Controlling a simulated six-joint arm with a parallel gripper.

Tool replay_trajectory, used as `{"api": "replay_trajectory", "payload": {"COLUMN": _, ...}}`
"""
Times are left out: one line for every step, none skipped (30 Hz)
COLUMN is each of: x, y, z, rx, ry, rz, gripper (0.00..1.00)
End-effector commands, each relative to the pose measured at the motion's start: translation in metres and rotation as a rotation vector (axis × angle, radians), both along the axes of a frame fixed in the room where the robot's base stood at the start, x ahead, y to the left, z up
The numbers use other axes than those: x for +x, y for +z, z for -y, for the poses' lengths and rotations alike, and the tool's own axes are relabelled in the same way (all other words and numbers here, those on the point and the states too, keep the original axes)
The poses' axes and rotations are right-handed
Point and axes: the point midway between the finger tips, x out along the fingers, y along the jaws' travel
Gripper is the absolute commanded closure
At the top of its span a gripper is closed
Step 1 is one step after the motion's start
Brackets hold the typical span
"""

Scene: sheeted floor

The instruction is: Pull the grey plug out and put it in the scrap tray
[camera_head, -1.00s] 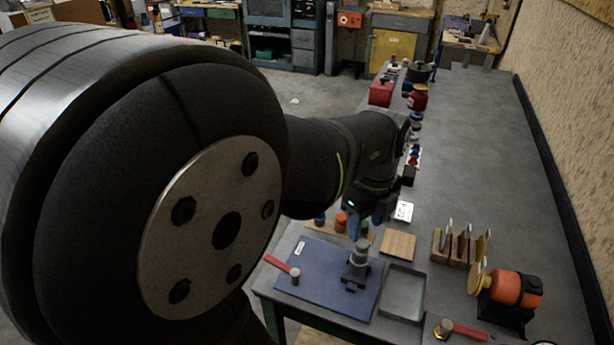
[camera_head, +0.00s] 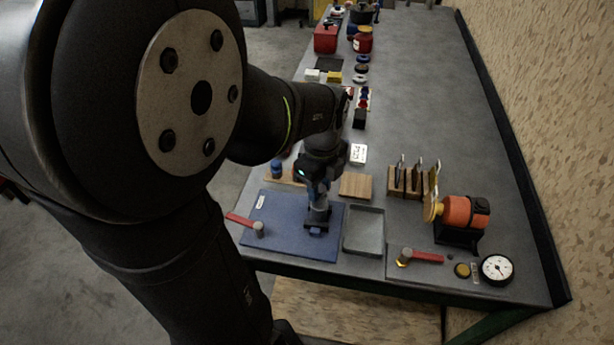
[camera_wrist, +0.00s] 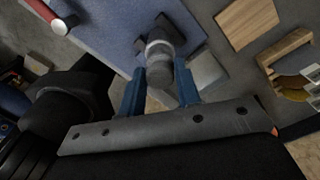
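The grey plug (camera_wrist: 159,72) stands upright in a dark fixture on the blue mat (camera_head: 275,240). In the head view it shows as a grey cylinder (camera_head: 318,217) under my gripper (camera_head: 320,192). In the wrist view, the blue fingers of my gripper (camera_wrist: 160,82) are spread on either side of the plug, with narrow gaps showing. The plug's lower end is hidden in the fixture. The scrap tray appears to be the shallow grey metal tray (camera_head: 364,231), empty, just right of the mat. Part of it also shows in the wrist view (camera_wrist: 207,70).
A wooden block (camera_head: 356,186) sits behind the tray. A wooden rack (camera_head: 405,184) and an orange motor-like device (camera_head: 462,213) stand to the right.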

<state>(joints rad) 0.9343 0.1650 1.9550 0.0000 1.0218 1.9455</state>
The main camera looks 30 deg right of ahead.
Motion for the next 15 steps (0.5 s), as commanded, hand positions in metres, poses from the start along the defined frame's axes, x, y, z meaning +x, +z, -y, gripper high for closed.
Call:
{"api": "replay_trajectory", "payload": {"x": 0.0, "y": 0.0001, "z": 0.0001, "rx": 0.0, "ry": 0.0, "rz": 0.0, "gripper": 0.86}}
{"api": "replay_trajectory", "payload": {"x": 0.0, "y": 0.0001, "z": 0.0001, "rx": 0.0, "ry": 0.0, "rz": 0.0, "gripper": 0.92}}
{"api": "replay_trajectory", "payload": {"x": 0.0, "y": 0.0001, "z": 0.0001, "rx": 0.0, "ry": 0.0, "rz": 0.0, "gripper": 0.98}}
{"api": "replay_trajectory", "payload": {"x": 0.0, "y": 0.0002, "z": 0.0001, "rx": 0.0, "ry": 0.0, "rz": 0.0, "gripper": 0.98}}
{"api": "replay_trajectory", "payload": {"x": 0.0, "y": 0.0002, "z": 0.0001, "rx": 0.0, "ry": 0.0, "rz": 0.0, "gripper": 0.98}}
{"api": "replay_trajectory", "payload": {"x": 0.0, "y": 0.0002, "z": 0.0001, "rx": 0.0, "ry": 0.0, "rz": 0.0, "gripper": 0.75}}
{"api": "replay_trajectory", "payload": {"x": 0.0, "y": 0.0002, "z": 0.0001, "rx": 0.0, "ry": 0.0, "rz": 0.0, "gripper": 0.81}}
{"api": "replay_trajectory", "payload": {"x": 0.0, "y": 0.0002, "z": 0.0001, "rx": 0.0, "ry": 0.0, "rz": 0.0, "gripper": 0.86}}
{"api": "replay_trajectory", "payload": {"x": 0.0, "y": 0.0002, "z": 0.0001, "rx": 0.0, "ry": 0.0, "rz": 0.0, "gripper": 0.94}}
{"api": "replay_trajectory", "payload": {"x": 0.0, "y": 0.0003, "z": 0.0001, "rx": 0.0, "ry": 0.0, "rz": 0.0, "gripper": 1.0}}
{"api": "replay_trajectory", "payload": {"x": 0.0001, "y": 0.0003, "z": 0.0001, "rx": 0.0, "ry": 0.0, "rz": 0.0, "gripper": 1.0}}
{"api": "replay_trajectory", "payload": {"x": 0.0001, "y": 0.0004, "z": 0.0001, "rx": -0.001, "ry": 0.0, "rz": 0.0, "gripper": 1.0}}
{"api": "replay_trajectory", "payload": {"x": 0.0001, "y": 0.0007, "z": 0.0002, "rx": -0.001, "ry": 0.0, "rz": 0.0, "gripper": 1.0}}
{"api": "replay_trajectory", "payload": {"x": 0.0001, "y": 0.0011, "z": 0.0002, "rx": -0.001, "ry": 0.0, "rz": 0.0, "gripper": 1.0}}
{"api": "replay_trajectory", "payload": {"x": 0.0002, "y": 0.0019, "z": 0.0003, "rx": -0.001, "ry": 0.0, "rz": 0.0, "gripper": 1.0}}
